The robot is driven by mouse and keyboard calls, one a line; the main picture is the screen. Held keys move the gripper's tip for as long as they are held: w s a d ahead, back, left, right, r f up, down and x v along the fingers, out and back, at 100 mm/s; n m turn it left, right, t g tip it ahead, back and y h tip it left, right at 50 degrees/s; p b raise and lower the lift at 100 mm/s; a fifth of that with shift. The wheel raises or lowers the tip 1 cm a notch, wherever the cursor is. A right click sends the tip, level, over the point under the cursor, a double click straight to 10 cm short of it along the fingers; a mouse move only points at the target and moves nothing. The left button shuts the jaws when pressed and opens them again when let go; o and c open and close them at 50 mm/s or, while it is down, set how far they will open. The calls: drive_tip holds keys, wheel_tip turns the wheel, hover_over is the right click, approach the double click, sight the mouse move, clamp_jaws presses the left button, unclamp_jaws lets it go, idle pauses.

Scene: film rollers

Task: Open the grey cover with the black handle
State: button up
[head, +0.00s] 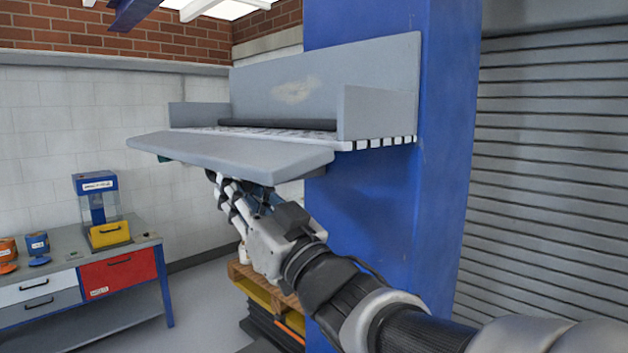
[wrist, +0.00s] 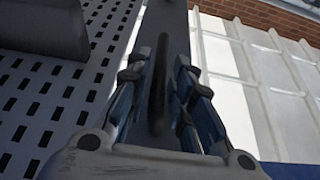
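The grey cover (head: 240,157) is the long front panel of a grey open-topped unit on a blue column. It sticks out from the unit's front edge, tilted slightly downward. My gripper (head: 238,188) is just under the cover, reaching up from below. In the wrist view the cover's dark underside (wrist: 170,18) shows above my gripper (wrist: 162,85). The black handle (wrist: 157,85) runs between the two fingers, with visible gaps beside it. My gripper looks open around the handle. The handle is hidden in the head view.
The unit has a perforated floor (wrist: 55,85), a black roller (head: 277,124) and grey side walls (head: 378,113). The blue column (head: 440,170) stands beside my arm. A workbench (head: 85,265) is at lower left. A pallet (head: 262,290) lies below my gripper.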

drive_tip(key=shift+x, duration=1)
clamp_jaws()
